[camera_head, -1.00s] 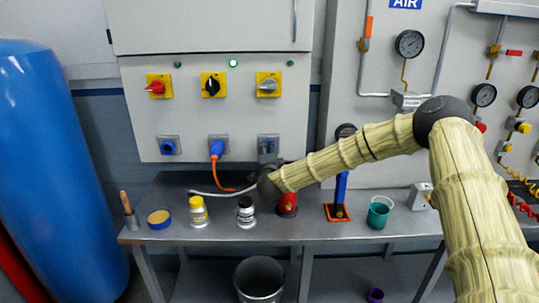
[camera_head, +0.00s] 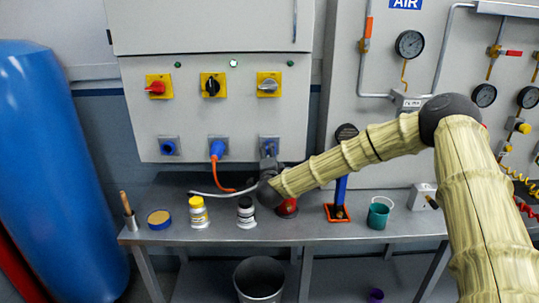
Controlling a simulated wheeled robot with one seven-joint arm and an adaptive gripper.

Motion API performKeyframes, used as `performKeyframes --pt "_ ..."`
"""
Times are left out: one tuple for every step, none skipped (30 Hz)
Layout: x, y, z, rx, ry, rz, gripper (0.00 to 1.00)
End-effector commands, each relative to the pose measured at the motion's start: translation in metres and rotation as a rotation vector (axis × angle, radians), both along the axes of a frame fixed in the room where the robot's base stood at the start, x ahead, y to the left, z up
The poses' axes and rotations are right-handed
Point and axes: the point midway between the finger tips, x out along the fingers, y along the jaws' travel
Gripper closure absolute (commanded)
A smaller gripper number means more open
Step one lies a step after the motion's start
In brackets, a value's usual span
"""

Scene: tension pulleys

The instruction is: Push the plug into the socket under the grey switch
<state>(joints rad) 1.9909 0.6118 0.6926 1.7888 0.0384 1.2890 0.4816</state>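The grey switch (camera_head: 268,85) sits on a yellow plate at the right of the cabinet's switch row. The socket (camera_head: 269,139) below it is largely covered by my gripper (camera_head: 268,158), which is small and dark and reaches up to it from below. A pale grey cable (camera_head: 222,193) runs along the bench top to my gripper. The plug at its end is hidden or too small to make out, so I cannot tell how far it sits in the socket. Whether the fingers are closed is also unclear.
A blue plug with an orange cable (camera_head: 217,150) sits in the middle socket; the left socket (camera_head: 169,146) has nothing plugged in.

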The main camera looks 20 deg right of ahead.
Motion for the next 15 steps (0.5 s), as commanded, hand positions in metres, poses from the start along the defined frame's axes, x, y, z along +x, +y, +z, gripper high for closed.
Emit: performKeyframes --pt "-0.009 0.003 0.0 0.0 0.001 0.001 0.33" --pt "-0.015 0.005 0.0 0.0 0.001 0.002 0.33" --pt "-0.022 0.006 0.0 0.0 0.001 0.001 0.33" --pt "-0.028 0.008 0.0 0.0 0.001 0.001 0.33" --pt "-0.033 0.009 0.0 0.0 0.001 0.001 0.33" --pt "-0.04 0.011 0.0 0.0 0.001 0.0 0.33" --pt "-0.045 0.013 0.0 0.0 0.001 0.001 0.33" --pt "-0.05 0.014 0.0 0.0 0.001 0.001 0.33" --pt "-0.056 0.015 0.0 0.0 0.001 0.0 0.33" --pt "-0.06 0.017 -0.001 0.001 0.002 0.001 0.33" --pt "-0.064 0.018 -0.001 0.001 0.002 0.001 0.33" --pt "-0.069 0.019 -0.001 0.0 0.001 0.0 0.33" --pt "-0.072 0.02 -0.001 0.0 0.001 0.0 0.33" --pt "-0.075 0.021 0.0 0.0 0.001 0.0 0.33" --pt "-0.078 0.022 0.0 0.0 0.001 0.0 0.33"
